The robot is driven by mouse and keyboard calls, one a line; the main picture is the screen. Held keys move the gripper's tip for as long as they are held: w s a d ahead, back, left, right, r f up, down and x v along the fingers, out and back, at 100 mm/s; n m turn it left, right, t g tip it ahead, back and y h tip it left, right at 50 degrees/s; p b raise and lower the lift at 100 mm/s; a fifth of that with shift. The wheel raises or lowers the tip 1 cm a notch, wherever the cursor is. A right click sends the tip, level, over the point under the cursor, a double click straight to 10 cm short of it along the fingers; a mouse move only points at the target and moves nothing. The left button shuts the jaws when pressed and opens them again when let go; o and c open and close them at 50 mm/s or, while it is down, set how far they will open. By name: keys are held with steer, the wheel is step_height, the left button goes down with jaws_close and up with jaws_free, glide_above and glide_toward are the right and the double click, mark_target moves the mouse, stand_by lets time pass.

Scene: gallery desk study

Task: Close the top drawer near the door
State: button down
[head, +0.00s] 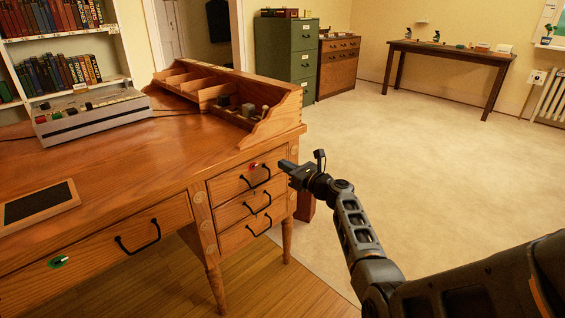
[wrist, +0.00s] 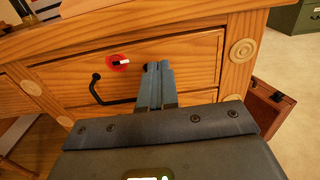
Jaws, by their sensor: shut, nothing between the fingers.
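The wooden desk has a stack of three drawers at its right end. The top drawer (head: 228,184) has a black bar handle (head: 255,181) and a red round marker (head: 254,167). In the wrist view the top drawer front (wrist: 190,58) looks about flush with the desk frame; I cannot tell if a small gap is left. My gripper (head: 284,165) is shut and empty, at the right part of this drawer front. In the wrist view its fingertips (wrist: 158,68) cover the handle's right end; contact with the front is not clear.
A wide drawer (head: 110,247) with a green marker is at the desk's left. Two lower drawers (head: 245,219) sit under the top one. A reddish-brown piece (wrist: 272,105) stands beside the desk's right side. A green cabinet (head: 285,52) is further back. Open floor (head: 400,130) lies to the right.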

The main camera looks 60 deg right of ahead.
steer(key=p+v, duration=0.1)
steer(key=v, duration=0.7)
steer(key=shift+s+a, duration=0.15)
steer(key=shift+s, duration=0.2)
steer(key=shift+f, duration=0.1)
steer(key=s+a+f+n+g+p, duration=0.2)
steer(key=a+f+n, duration=0.2)
steer(key=a, duration=0.3)
steer(key=s+a+f+n+g+p, duration=0.1)
steer(key=s+a+f+n+g, duration=0.15)
steer(key=a, duration=0.45)
steer(key=s+a+n+p, duration=0.3)
steer(key=s+a+n, duration=0.7)
steer(key=a, duration=0.2)
steer(key=s+a+r+n+y+p, duration=0.1)
steer(key=s+a+r+n, duration=0.4)
steer(key=r+n, duration=0.2)
steer(key=s+a+r+n+t+y+p, duration=0.1)
steer(key=s+a+r+n+p, duration=0.1)
steer(key=s+a+r+n, duration=0.4)
steer(key=s+a+r+n+y+p, duration=0.2)
steer(key=s+a+r+n, duration=0.4)
steer(key=r+n, duration=0.3)
step_height(320, 180, up, 4)
steer(key=shift+s+a+r+t, duration=0.2)
steer(key=shift+s+t, duration=0.05)
steer(key=shift+t, duration=0.1)
